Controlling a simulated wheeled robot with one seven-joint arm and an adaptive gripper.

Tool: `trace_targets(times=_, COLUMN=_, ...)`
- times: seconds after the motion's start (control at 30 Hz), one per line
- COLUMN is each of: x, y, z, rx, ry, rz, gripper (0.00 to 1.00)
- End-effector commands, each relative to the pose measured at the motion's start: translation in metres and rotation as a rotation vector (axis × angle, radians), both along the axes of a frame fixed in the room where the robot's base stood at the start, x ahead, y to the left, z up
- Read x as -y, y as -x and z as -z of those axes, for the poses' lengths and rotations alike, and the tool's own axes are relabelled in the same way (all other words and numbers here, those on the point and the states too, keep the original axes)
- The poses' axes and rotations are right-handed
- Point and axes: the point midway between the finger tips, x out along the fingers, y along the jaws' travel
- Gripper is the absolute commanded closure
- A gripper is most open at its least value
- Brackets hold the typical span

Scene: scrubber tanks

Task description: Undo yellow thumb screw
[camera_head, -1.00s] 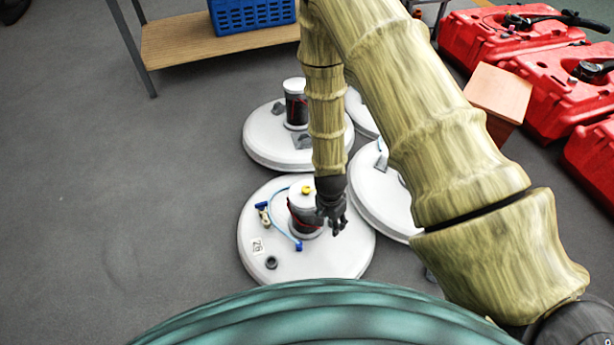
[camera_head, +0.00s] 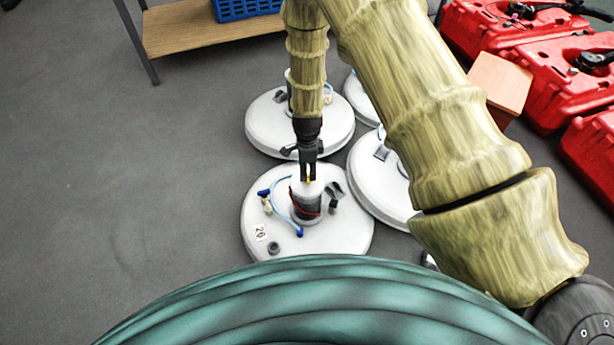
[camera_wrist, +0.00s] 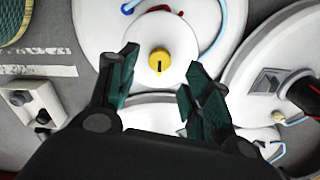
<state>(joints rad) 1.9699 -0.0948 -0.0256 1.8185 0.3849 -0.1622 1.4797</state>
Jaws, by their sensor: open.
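The yellow thumb screw (camera_wrist: 159,61) sits on top of the white cap (camera_wrist: 150,35) of a canister on the nearest round white tank (camera_head: 335,238). In the head view the screw (camera_head: 308,179) is a small yellow spot under my fingertips. My gripper (camera_head: 308,172) points down above the canister. In the wrist view my gripper (camera_wrist: 160,75) has its two dark green finger pads apart, one to each side of the screw, with a gap to it. The pads do not touch the screw. How high they are above it is hard to tell.
A blue hose (camera_head: 280,205) and a small dark ring (camera_head: 274,248) lie on the same tank, marked 26. Other white tanks (camera_head: 375,180) stand close behind and right. Red containers (camera_head: 545,70) are at the right, a wooden shelf (camera_head: 195,28) behind. Grey floor is clear at left.

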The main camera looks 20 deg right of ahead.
Motion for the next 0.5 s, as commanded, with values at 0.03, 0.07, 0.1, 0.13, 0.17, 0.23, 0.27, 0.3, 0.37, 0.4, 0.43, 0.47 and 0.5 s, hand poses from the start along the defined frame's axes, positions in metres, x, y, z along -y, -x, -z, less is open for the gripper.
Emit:
trace_targets(times=0.03, x=0.0, y=0.001, z=0.011, rx=-0.002, ry=0.0, rz=0.0, gripper=0.51)
trace_targets(times=0.07, x=0.0, y=0.001, z=0.015, rx=-0.001, ry=0.0, rz=-0.001, gripper=0.51)
trace_targets(times=0.1, x=0.0, y=0.001, z=0.02, rx=-0.001, ry=0.0, rz=-0.001, gripper=0.51)
trace_targets(times=0.13, x=0.0, y=0.001, z=0.024, rx=0.0, ry=0.0, rz=-0.001, gripper=0.51)
trace_targets(times=0.17, x=0.0, y=0.0, z=0.028, rx=0.0, ry=0.0, rz=-0.001, gripper=0.51)
trace_targets(times=0.23, x=0.0, y=0.0, z=0.034, rx=0.0, ry=0.0, rz=-0.001, gripper=0.51)
trace_targets(times=0.27, x=0.0, y=0.0, z=0.037, rx=0.0, ry=0.0, rz=-0.001, gripper=0.51)
trace_targets(times=0.3, x=0.0, y=0.001, z=0.039, rx=0.0, ry=0.0, rz=-0.002, gripper=0.51)
trace_targets(times=0.37, x=0.0, y=0.001, z=0.043, rx=0.0, ry=0.0, rz=-0.002, gripper=0.51)
trace_targets(times=0.4, x=0.0, y=0.001, z=0.044, rx=0.0, ry=0.0, rz=-0.002, gripper=0.51)
trace_targets(times=0.43, x=0.0, y=0.001, z=0.045, rx=0.0, ry=0.0, rz=-0.002, gripper=0.51)
trace_targets(times=0.47, x=0.0, y=0.001, z=0.045, rx=0.0, ry=0.0, rz=-0.002, gripper=0.51)
trace_targets(times=0.5, x=0.0, y=0.0, z=0.046, rx=0.0, ry=0.0, rz=-0.002, gripper=0.51)
